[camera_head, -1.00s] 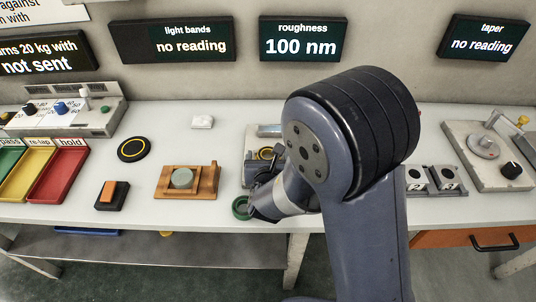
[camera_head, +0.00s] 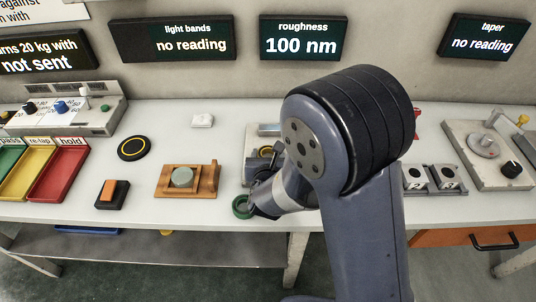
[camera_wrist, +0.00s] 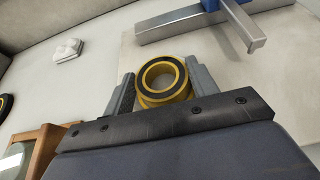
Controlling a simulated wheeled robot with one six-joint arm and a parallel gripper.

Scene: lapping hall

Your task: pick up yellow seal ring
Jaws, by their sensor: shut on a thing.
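The yellow seal ring (camera_wrist: 162,80) has a dark band on its top face and sits between the two fingers of my gripper (camera_wrist: 163,88) in the wrist view. My gripper is shut on it, with a finger against each side. In the head view the ring (camera_head: 266,151) shows only in part, behind my gripper (camera_head: 262,185) and over the grey plate. I cannot tell whether the ring still touches the plate.
A green ring (camera_head: 241,207) lies by my gripper at the bench's front. A wooden holder (camera_head: 207,183) with a grey-green disc stands to the left. A metal bar fixture (camera_wrist: 180,20) is just beyond the ring. A white lump (camera_wrist: 67,50) lies to the left.

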